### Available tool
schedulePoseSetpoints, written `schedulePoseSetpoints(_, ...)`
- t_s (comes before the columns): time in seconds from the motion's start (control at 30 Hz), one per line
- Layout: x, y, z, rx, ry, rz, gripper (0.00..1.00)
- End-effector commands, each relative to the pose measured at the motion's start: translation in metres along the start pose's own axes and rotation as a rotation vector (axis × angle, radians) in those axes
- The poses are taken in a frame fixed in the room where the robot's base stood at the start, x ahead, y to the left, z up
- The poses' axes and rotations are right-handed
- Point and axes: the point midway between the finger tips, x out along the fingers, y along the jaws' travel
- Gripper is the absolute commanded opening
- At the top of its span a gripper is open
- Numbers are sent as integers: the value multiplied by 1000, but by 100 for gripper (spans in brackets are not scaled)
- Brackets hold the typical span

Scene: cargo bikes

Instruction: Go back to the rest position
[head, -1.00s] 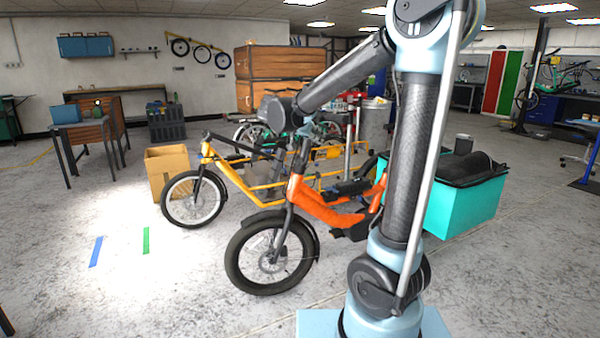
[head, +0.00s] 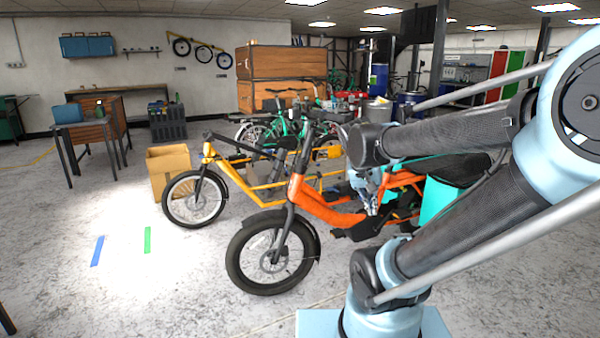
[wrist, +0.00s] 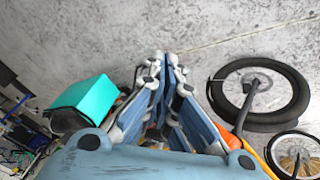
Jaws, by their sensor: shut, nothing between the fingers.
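My gripper (wrist: 167,58) is shut and empty in the wrist view, its blue-grey fingers together and pointing toward bare concrete floor. In the head view my gripper (head: 368,198) hangs below the end of my arm, seen against the orange cargo bike (head: 328,212). I cannot tell how far it is from the bike. My arm is bent, its upper part leaning to the right of the picture. In the wrist view the orange bike's front wheel (wrist: 296,96) is right of the fingers and the teal box (wrist: 88,96) is left of them.
A yellow cargo bike (head: 232,181) stands behind the orange one. A cardboard box (head: 168,170) stands left of the yellow bike.

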Motion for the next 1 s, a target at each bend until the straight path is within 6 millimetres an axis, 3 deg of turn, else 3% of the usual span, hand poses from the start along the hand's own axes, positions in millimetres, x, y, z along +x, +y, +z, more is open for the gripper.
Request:
schedulePoseSetpoints(0.2,23,-1,65,-101,-64,-133,0)
schedulePoseSetpoints(0.43,40,-12,110,-186,-82,-253,0)
schedulePoseSetpoints(0.6,45,-17,122,-216,-80,-293,0)
schedulePoseSetpoints(1.0,45,-18,123,-220,-79,-297,0)
